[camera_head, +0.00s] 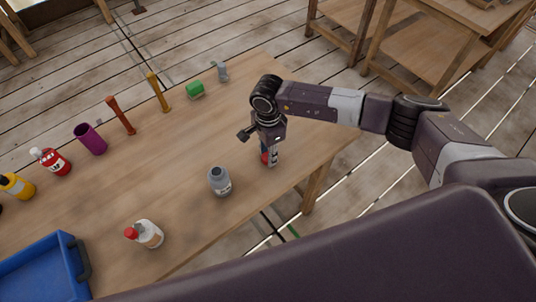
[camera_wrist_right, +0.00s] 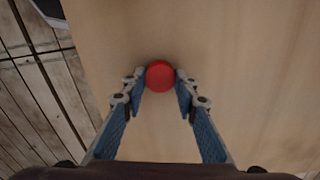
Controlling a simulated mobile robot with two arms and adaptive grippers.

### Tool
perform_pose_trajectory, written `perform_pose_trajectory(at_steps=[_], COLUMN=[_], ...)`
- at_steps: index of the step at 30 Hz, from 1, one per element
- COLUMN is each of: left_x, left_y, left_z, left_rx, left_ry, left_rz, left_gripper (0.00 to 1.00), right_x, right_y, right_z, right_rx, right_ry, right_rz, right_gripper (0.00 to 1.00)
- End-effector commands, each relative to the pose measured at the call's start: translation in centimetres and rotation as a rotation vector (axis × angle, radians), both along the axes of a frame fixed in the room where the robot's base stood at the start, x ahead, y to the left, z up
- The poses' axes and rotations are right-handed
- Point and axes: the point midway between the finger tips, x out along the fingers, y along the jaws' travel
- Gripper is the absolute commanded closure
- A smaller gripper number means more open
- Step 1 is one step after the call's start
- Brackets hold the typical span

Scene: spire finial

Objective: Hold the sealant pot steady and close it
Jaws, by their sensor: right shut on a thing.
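A grey pot (camera_head: 220,182) with a pale label stands upright on the wooden table, with a dark opening at its top and no lid on it. It looks like the sealant pot. My right gripper (camera_head: 268,158) is to the right of the pot, low over the table near its edge. It is shut on a red lid (camera_wrist_right: 160,76), round and seen from above between the fingertips in the right wrist view. In the head view the red lid (camera_head: 265,158) is partly hidden by the fingers. I cannot tell whether the lid touches the table. My left gripper is not in view.
A red bottle (camera_head: 52,161), a purple cup (camera_head: 90,139), a green item (camera_head: 195,90) and several others line the far side. The table's middle is clear.

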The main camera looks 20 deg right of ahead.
Motion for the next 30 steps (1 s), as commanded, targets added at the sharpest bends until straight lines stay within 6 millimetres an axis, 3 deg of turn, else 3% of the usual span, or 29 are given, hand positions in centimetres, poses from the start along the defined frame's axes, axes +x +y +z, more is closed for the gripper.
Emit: perform_pose_trajectory(at_steps=[5, 8, 21, 30], left_x=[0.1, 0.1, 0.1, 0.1], left_y=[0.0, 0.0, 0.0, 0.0], left_z=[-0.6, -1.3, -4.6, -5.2], left_rx=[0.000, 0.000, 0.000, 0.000], left_ry=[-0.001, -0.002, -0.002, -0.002], left_rz=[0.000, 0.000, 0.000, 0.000], left_gripper=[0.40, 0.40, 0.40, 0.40], right_x=[0.2, 0.3, 0.2, 0.0], right_y=[-0.1, 0.0, 0.0, 0.0], right_z=[1.7, 3.8, 15.9, 19.5], right_rx=[0.001, 0.001, 0.000, 0.000], right_ry=[-0.005, -0.007, -0.006, -0.001], right_rz=[-0.001, 0.001, 0.001, -0.001], right_gripper=[0.82, 0.82, 0.82, 0.82])
